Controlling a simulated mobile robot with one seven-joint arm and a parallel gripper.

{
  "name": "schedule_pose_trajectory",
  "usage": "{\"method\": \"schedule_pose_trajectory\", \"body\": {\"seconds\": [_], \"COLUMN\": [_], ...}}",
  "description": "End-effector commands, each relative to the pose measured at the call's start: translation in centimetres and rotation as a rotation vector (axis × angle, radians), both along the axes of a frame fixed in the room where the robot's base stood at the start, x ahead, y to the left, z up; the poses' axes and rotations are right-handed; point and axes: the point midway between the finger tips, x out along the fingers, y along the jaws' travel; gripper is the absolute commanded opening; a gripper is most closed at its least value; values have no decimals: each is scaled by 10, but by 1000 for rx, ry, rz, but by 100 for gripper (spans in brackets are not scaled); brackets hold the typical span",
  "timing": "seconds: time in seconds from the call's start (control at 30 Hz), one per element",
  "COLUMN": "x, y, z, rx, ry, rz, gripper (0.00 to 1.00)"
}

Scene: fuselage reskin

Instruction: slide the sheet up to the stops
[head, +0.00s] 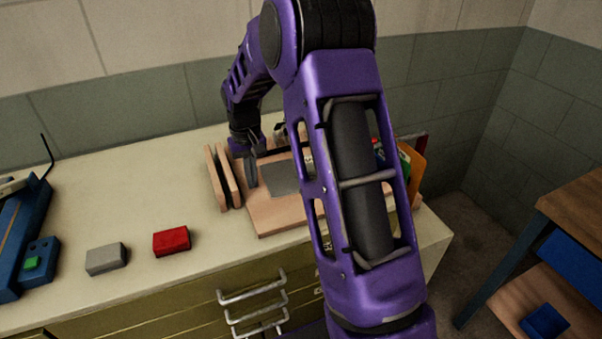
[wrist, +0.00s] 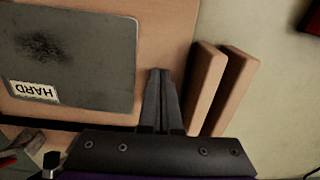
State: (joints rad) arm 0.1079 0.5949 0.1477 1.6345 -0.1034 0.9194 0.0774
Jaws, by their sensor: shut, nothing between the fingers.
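The grey sheet (head: 281,178) lies flat on a wooden board (head: 268,217) on the bench. In the wrist view the sheet (wrist: 88,62) has a dark smudge and a white label reading HARD, upside down. My gripper (wrist: 161,75) is shut and empty, its fingers pointing down beside the sheet's edge with little or no gap; I cannot tell if they touch. In the head view my gripper (head: 251,178) is at the sheet's left. A dark strip (wrist: 95,121) runs along the board's edge near the label; I cannot tell whether it is a stop. My arm hides the sheet's right part.
Two wooden slats (head: 223,178) stand just left of the board, close to my gripper. A red block (head: 171,241), a grey block (head: 106,259) and a blue fixture (head: 20,235) are further left. Coloured items (head: 410,162) stand at the right.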

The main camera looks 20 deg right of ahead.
Motion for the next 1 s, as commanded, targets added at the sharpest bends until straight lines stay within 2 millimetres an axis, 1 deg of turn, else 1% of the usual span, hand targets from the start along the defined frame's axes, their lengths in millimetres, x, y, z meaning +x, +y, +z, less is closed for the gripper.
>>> {"method": "schedule_pose_trajectory", "body": {"seconds": [1.0], "x": [0], "y": [-29], "z": [0], "rx": [0], "ry": [0], "rz": [-1], "gripper": [0]}}
